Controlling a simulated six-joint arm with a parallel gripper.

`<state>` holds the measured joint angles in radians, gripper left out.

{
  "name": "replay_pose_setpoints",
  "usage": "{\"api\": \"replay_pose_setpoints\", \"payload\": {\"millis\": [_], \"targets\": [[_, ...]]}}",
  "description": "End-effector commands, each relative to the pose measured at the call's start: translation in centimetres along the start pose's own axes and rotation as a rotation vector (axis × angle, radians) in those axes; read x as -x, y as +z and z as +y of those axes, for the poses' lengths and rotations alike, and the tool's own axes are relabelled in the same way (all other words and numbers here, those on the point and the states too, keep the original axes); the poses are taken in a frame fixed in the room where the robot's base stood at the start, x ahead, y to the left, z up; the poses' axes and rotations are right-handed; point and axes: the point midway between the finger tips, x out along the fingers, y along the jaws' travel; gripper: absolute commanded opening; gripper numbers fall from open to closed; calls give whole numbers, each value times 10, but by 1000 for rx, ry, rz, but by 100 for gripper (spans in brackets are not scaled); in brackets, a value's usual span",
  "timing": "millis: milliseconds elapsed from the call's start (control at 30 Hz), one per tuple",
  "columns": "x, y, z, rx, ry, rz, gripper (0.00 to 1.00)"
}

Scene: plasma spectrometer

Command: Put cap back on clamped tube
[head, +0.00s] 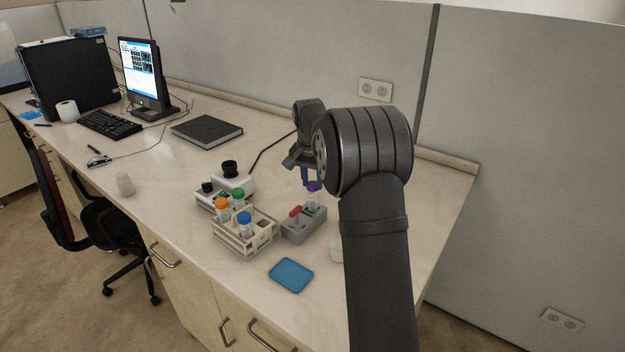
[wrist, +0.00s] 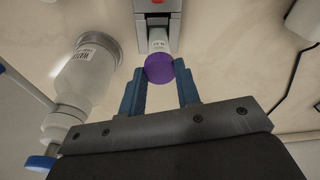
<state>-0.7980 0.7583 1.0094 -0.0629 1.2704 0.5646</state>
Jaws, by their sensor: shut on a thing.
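The clamped tube (head: 312,201) stands upright in a grey clamp block (head: 303,226) with a red handle (head: 295,211). The tube's labelled side (wrist: 158,40) and part of the clamp (wrist: 143,22) also show in the wrist view. The purple cap (head: 312,187) is at the tube's top end; I cannot tell whether it is seated or just above. My gripper (head: 309,179) is shut on the purple cap, which sits between the blue fingertips in the wrist view (wrist: 159,68).
A cream rack (head: 247,243) holds tubes with orange, green and blue caps left of the clamp. A small device (head: 232,183) stands behind it. A blue tray (head: 291,275) lies in front. A labelled bottle (wrist: 84,72) is close to my gripper in the wrist view.

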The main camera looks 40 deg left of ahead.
Motion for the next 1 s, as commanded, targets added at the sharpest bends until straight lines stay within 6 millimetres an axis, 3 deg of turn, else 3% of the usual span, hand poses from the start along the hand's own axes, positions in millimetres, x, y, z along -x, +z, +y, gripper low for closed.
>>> {"api": "replay_pose_setpoints", "payload": {"millis": [200, 233, 333, 567, 667, 1000], "targets": [[0, 0, 0, 0, 0, 0, 6], [0, 0, 0, 0, 0, 0, 34], [0, 0, 0, 0, 0, 0, 53], [0, 0, 0, 0, 0, 0, 57], [0, 0, 0, 0, 0, 0, 77], [2, 0, 0, 0, 0, 1, 77]]}}
